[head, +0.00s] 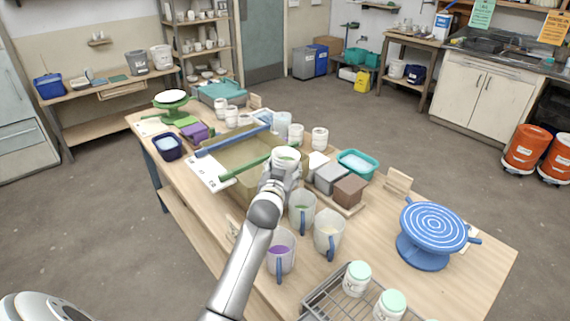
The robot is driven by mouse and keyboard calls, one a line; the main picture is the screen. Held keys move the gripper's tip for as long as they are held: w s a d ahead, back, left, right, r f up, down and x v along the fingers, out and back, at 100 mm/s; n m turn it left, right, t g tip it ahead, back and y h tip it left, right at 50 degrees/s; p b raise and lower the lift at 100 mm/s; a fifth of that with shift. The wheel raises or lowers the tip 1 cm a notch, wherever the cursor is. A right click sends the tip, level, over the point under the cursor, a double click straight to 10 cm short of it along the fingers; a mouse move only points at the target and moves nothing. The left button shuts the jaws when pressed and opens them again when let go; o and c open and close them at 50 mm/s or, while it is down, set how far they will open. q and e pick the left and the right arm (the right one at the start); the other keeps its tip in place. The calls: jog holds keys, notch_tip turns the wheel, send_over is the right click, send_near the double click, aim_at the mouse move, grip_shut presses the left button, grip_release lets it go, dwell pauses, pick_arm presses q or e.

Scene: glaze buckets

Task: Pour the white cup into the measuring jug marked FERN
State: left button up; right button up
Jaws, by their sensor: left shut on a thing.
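My left gripper (279,177) is shut on the white cup (287,163), over the middle of the table. The cup looks about upright, with some green inside. Three measuring jugs with blue handles stand just in front of it: one with green contents (301,214), one with purple contents (280,256) and one with pale cream contents (329,236). The cup is behind and slightly left of the green-filled jug, apart from it. I cannot read FERN on any jug; their markings are hidden or too small. My right gripper is not in view.
A shallow basin (215,150) lies behind the cup. Grey and brown blocks (349,190) and a teal tub (357,164) stand to the right. A blue banding wheel (431,228) and a wire rack (350,305) with lidded jars (357,281) occupy the near right.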

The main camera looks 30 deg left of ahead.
pick_arm(q)
jog(key=shift+s+a+r+m+g+p, duration=0.15)
jog(key=shift+s+r+m+g+p, duration=0.3)
jog(key=shift+p, duration=0.95)
jog(key=shift+a+r+m+g+p, duration=0.15)
jog(key=shift+m+g+p, duration=0.5)
jog(key=shift+p, duration=0.7)
jog(key=shift+s+f+g+p, duration=0.1)
jog(key=shift+f+g+p, duration=0.3)
jog(key=shift+f+p, duration=0.3)
jog(key=shift+f+m, duration=0.25)
jog(key=shift+m, duration=0.05)
